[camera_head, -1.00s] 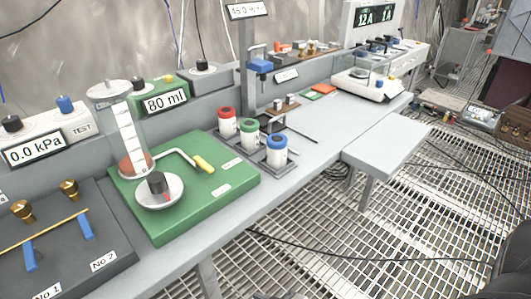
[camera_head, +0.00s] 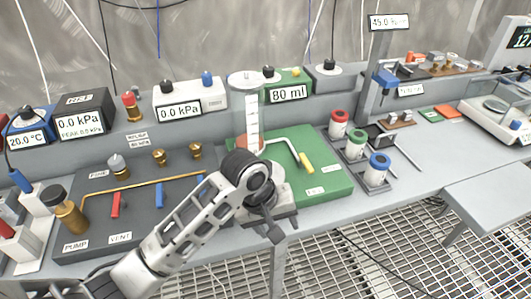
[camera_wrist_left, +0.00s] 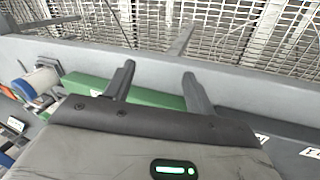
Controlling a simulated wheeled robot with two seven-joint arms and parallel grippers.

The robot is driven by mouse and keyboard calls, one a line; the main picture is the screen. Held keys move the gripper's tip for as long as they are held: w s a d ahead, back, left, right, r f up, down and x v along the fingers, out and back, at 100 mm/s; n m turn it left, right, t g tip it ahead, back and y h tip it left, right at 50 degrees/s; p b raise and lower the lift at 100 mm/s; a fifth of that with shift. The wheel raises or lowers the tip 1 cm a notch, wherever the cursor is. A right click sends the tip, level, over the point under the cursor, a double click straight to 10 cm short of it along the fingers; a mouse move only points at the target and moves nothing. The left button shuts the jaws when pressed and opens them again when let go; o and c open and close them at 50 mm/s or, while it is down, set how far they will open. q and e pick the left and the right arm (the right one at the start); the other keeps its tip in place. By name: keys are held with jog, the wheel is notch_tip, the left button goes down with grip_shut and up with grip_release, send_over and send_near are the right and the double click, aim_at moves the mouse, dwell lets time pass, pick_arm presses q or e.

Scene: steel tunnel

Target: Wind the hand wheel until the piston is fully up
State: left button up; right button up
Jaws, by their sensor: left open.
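A clear upright cylinder (camera_head: 252,108) with a white scale stands on a green base (camera_head: 330,185). Its reddish-brown piston (camera_head: 247,143) sits at the bottom. A bent grey crank with a yellow handle (camera_head: 307,161) lies beside it. The pale round wheel (camera_head: 277,172) in front of the cylinder is mostly hidden behind my left arm. My left gripper (camera_head: 272,225) hangs by the green base's front edge. In the left wrist view its two fingers (camera_wrist_left: 158,72) are apart with nothing between them. Contact with the wheel cannot be told. My right gripper is not in view.
An 80 ml display (camera_head: 287,94) stands behind the cylinder. Red, green and blue-topped canisters (camera_head: 357,145) stand to the right. A dark panel with brass valves (camera_head: 160,156) lies left. The grated floor (camera_head: 370,245) in front is open.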

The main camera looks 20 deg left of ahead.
pick_arm(q)
jog(key=w+a+r+n+g+y, duration=0.1)
jog(key=w+a+r+n+y, duration=0.15)
jog(key=w+r+n, duration=0.55)
jog(key=w+a+r+n+g+y, duration=0.1)
jog(key=w+a+r+n, duration=0.3)
jog(key=r, duration=0.8)
jog(key=shift+m+h, duration=0.25)
jog(key=shift+m, duration=0.15)
jog(key=f, duration=1)
jog(key=f+p, duration=0.1)
jog(key=f, duration=0.5)
jog(key=shift+w+a, duration=0.1)
jog(key=shift+w, duration=0.2)
jog(key=c, duration=1)
